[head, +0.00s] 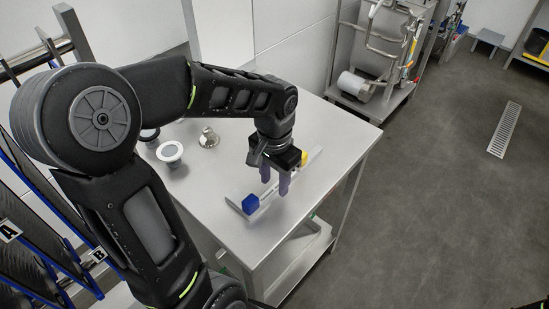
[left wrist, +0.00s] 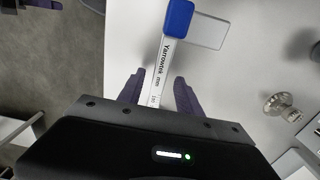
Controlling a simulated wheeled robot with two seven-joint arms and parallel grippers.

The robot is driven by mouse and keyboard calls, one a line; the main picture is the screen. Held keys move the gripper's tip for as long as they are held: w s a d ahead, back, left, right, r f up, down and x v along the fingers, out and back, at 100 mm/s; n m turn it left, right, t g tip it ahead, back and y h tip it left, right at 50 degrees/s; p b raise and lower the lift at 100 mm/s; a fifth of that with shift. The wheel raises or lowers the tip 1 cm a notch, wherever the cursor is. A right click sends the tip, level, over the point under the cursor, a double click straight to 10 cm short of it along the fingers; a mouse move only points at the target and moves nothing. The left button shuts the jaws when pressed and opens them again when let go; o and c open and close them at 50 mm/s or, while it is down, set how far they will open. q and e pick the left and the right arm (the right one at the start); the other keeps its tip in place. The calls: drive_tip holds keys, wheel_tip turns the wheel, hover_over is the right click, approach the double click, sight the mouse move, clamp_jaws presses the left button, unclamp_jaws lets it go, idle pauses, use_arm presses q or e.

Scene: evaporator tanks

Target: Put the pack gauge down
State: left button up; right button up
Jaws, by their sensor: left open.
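The pack gauge (head: 250,203) is a flat pale bar with a blue block at its near end and a yellow part at its far end. It lies on the steel table (head: 335,133). My left gripper (head: 275,186) is over the middle of the gauge, fingers pointing down. In the left wrist view the gauge (left wrist: 167,62) shows its blue end, a clear plate and printed lettering. The bar runs between the two purple fingers of my left gripper (left wrist: 157,92), which are apart with gaps on both sides.
A white-rimmed round part (head: 170,152) and a metal fitting (head: 208,138) stand on the table left of the gauge. A dark ring is beside them. A steel rack with equipment (head: 385,50) stands behind.

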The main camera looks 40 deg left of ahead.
use_arm(q)
wheel_tip(320, 180, up, 10)
drive_tip(key=shift+r, duration=0.2)
idle(0.9)
